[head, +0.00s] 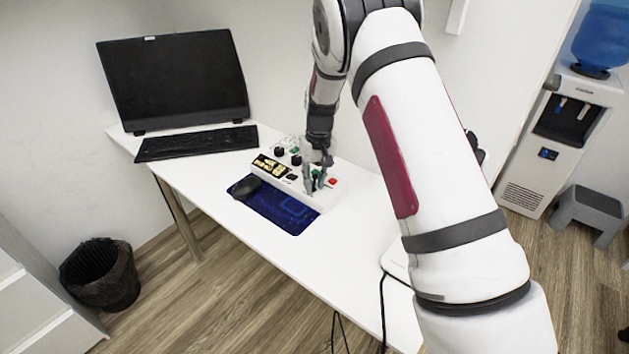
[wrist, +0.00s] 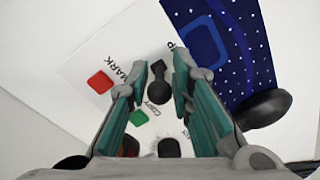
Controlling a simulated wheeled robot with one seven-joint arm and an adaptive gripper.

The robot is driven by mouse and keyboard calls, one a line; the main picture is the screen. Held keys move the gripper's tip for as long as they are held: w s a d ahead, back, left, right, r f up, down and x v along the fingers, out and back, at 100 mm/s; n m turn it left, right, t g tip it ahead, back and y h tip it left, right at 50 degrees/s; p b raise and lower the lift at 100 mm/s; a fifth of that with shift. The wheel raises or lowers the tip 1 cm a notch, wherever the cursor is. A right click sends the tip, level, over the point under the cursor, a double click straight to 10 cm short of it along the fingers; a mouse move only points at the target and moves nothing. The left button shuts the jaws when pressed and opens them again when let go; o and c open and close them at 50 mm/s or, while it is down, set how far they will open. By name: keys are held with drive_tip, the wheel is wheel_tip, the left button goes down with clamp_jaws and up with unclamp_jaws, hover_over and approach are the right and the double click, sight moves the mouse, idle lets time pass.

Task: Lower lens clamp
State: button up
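A white instrument box (head: 328,197) with buttons and knobs stands on the white table. My gripper (head: 315,184) is over its right part, pointing down. In the wrist view my gripper (wrist: 161,72) is open, its two green-padded fingers apart. A black lever or knob (wrist: 158,87) shows between the fingertips, with a gap seen on both sides. A second black knob (wrist: 169,148) shows lower, between the finger bases. A red button (wrist: 100,82) labelled MARK and a green button (wrist: 138,118) lie to the left. I cannot tell which part is the lens clamp.
A dark blue mat (head: 290,217) with a black mouse (head: 246,187) lies in front of the box. A monitor (head: 175,80) and keyboard (head: 195,142) stand at the table's left. A bin (head: 100,275), water dispenser (head: 550,150) and grey step stool (head: 590,207) are on the floor.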

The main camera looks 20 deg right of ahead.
clamp_jaws()
drive_tip(key=shift+d, duration=0.1)
drive_tip(key=shift+s+d+t+y+p, duration=0.2)
drive_tip(key=shift+s+t+y+p, duration=0.1)
drive_tip(key=shift+t+y, duration=0.15)
drive_tip(key=shift+s+d+f+t+y, duration=0.1)
drive_tip(key=shift+s+f+t+y, duration=0.1)
drive_tip(key=shift+t+y, duration=0.25)
drive_tip(key=shift+s+d+f+t+y, duration=0.1)
drive_tip(key=shift+f+t+y, duration=0.1)
drive_tip(key=shift+t, duration=0.4)
drive_tip(key=shift+r+t, duration=0.1)
drive_tip(key=shift+t, duration=0.2)
drive_tip(key=o, duration=0.5)
unclamp_jaws()
